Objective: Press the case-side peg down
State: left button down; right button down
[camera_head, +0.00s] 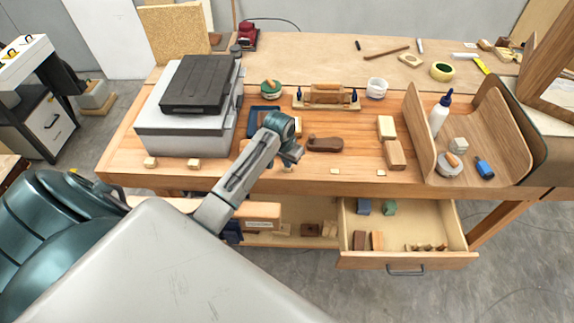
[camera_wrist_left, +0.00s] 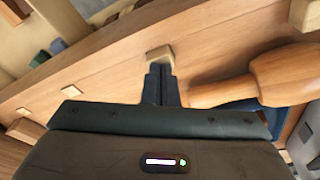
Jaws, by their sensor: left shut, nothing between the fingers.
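Several small square wooden pegs sit in a row along the front edge of the bench top. The one by my left gripper (camera_head: 291,158) is a peg (camera_head: 288,168); in the left wrist view this peg (camera_wrist_left: 159,54) stands a little proud, right beyond the fingertips (camera_wrist_left: 160,72). Contact cannot be told. Two raised pegs are in front of the grey case (camera_head: 188,130): a left one (camera_head: 150,162) and a right one (camera_head: 193,163). Two low pegs (camera_head: 335,171) (camera_head: 381,172) lie to the right. My left gripper is shut and empty, pointing down. My right gripper is not in view.
A wooden-handled tool (camera_wrist_left: 275,78) lies close beside the left gripper. A dark wooden plane-like tool (camera_head: 325,144) and two wooden blocks (camera_head: 395,154) lie to its right. An open drawer (camera_head: 405,258) juts out below the front edge. A curved wooden form (camera_head: 490,130) stands at right.

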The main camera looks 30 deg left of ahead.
pick_arm(q)
jog(key=shift+s+f+b, duration=0.1)
jog(key=shift+f+b, duration=0.2)
jog(key=shift+f, duration=0.8)
jog(key=shift+r, duration=0.1)
jog(key=shift+w+p+v, duration=0.15)
jog(key=shift+p+v, duration=0.45)
jog(key=shift+v, duration=0.15)
jog(key=shift+w+p+v, duration=0.15)
jog(key=shift+p+v, duration=0.45)
jog(key=shift+v, duration=0.1)
jog(key=shift+w+r, duration=0.1)
jog(key=shift+r, duration=0.15)
jog(key=shift+w+v, duration=0.25)
jog(key=shift+v, duration=0.9)
jog(key=shift+w+v, duration=0.2)
jog(key=shift+v, duration=0.95)
jog(key=shift+r, duration=0.15)
